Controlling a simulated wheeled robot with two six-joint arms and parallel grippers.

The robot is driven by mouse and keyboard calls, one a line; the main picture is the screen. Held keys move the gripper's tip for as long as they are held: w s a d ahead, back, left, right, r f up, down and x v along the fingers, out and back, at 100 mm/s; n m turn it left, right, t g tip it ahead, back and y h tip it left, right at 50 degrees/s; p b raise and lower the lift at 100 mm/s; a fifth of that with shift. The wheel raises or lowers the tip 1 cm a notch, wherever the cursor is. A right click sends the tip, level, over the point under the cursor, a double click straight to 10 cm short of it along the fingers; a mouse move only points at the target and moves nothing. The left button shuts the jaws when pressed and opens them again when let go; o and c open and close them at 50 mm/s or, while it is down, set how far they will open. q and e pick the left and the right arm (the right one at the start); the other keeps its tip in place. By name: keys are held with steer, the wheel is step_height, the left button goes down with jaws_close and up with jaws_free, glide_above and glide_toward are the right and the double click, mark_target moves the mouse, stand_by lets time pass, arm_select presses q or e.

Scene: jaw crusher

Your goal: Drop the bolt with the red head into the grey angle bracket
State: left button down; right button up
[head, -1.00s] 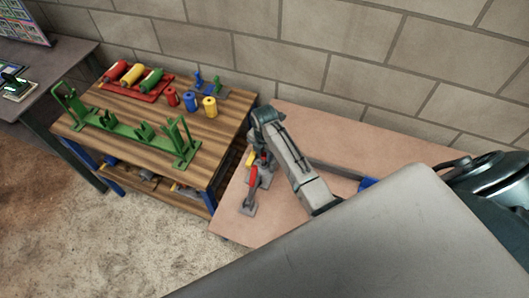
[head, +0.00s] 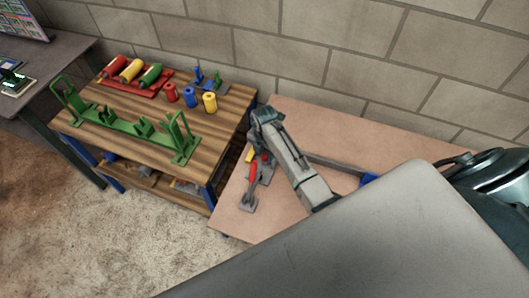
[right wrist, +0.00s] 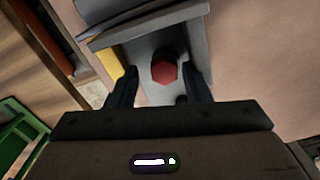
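The bolt's red hexagonal head (right wrist: 164,72) shows in the right wrist view, between the two dark fingers of my right gripper (right wrist: 163,80). There is a gap on both sides of the head, so the gripper is open around it. The bolt's shank is hidden under the head. The grey angle bracket (right wrist: 150,48) lies behind and around the head; how deep the bolt sits in it I cannot tell. In the head view my right gripper (head: 262,148) points down over the right table, with some red showing below it. My left gripper is not in view.
A red-handled grey part (head: 252,175) and a yellow piece (head: 249,155) are close to the gripper on the pinkish table (head: 235,222). The wooden bench (head: 215,125) at left carries a green frame (head: 125,125) and several coloured cylinders. A block wall closes the back.

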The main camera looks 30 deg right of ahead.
steer(key=shift+s+d+f, duration=0.1)
steer(key=shift+f, duration=0.05)
stand_by(0.3)
steer(key=shift+r, duration=0.55)
step_height(320, 180, up, 10)
steer(key=b, duration=0.2)
steer(key=shift+b, duration=0.3)
